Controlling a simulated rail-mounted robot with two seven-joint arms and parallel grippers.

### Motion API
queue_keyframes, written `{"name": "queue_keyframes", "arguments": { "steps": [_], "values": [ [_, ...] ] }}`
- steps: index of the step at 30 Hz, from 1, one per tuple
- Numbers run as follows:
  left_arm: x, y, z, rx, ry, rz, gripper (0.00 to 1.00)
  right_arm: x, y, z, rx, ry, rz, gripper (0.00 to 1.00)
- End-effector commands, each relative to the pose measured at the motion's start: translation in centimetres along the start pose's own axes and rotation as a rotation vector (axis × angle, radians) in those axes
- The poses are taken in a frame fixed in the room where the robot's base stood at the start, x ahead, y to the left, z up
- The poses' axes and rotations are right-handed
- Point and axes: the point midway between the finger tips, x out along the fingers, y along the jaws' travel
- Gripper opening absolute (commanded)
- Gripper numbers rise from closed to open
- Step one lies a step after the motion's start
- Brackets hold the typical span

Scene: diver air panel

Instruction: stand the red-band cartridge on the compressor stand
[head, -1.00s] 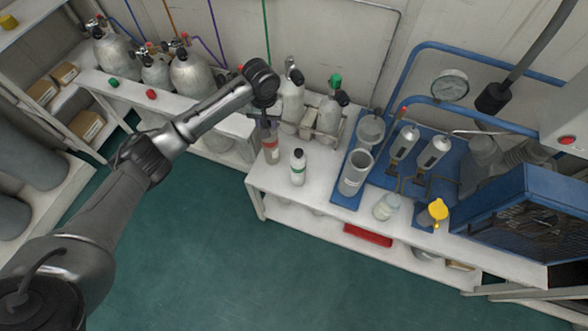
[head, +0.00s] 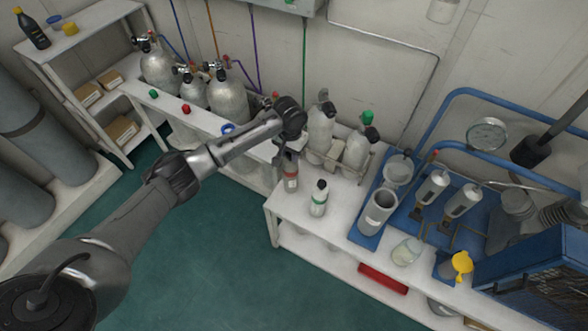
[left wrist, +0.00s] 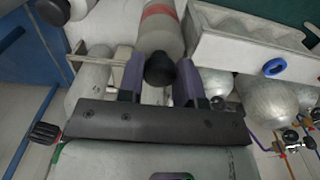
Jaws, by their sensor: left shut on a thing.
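My left gripper (head: 286,158) is shut on the red-band cartridge (head: 291,184), a grey cylinder with a red band, at the left end of the white bench. In the left wrist view the cartridge (left wrist: 160,36) shows its black cap between the two fingers of the gripper (left wrist: 160,82). Whether its base touches the bench is not clear. A green-band cartridge (head: 318,200) with a black cap stands just right of it. A blue base (head: 362,238) with an open grey cylinder (head: 379,212) is farther right; I cannot tell which part is the compressor stand. My right gripper is not in view.
Grey bottles (head: 320,135) stand in a rack behind the cartridges. A glass jar (head: 407,251), a yellow-topped item (head: 461,262) and a blue machine (head: 535,275) are to the right. A lower bench (head: 205,118) with large tanks is to the left. Green floor is free in front.

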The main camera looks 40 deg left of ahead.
Motion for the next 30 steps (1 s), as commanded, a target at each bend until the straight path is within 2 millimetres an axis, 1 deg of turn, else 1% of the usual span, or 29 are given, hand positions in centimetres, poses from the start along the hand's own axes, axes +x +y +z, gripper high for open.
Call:
{"name": "queue_keyframes", "arguments": {
  "steps": [1,5,7,15,29,30],
  "values": [
    [0.7,0.0,0.0,0.000,0.001,0.001,0.00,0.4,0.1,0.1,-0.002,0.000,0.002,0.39],
    [1.4,0.0,0.0,0.000,0.002,0.001,0.00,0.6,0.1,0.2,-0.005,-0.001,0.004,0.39],
    [2.0,0.0,0.0,-0.001,0.001,0.001,0.00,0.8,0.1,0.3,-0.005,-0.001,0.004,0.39],
    [5.7,0.0,0.0,0.000,0.001,0.001,0.00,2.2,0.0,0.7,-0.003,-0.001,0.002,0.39],
    [6.1,0.1,0.0,-0.001,0.002,0.001,0.00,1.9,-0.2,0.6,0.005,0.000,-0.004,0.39],
    [6.2,0.0,0.0,-0.001,0.001,0.001,0.34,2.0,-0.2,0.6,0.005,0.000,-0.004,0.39]
  ]
}}
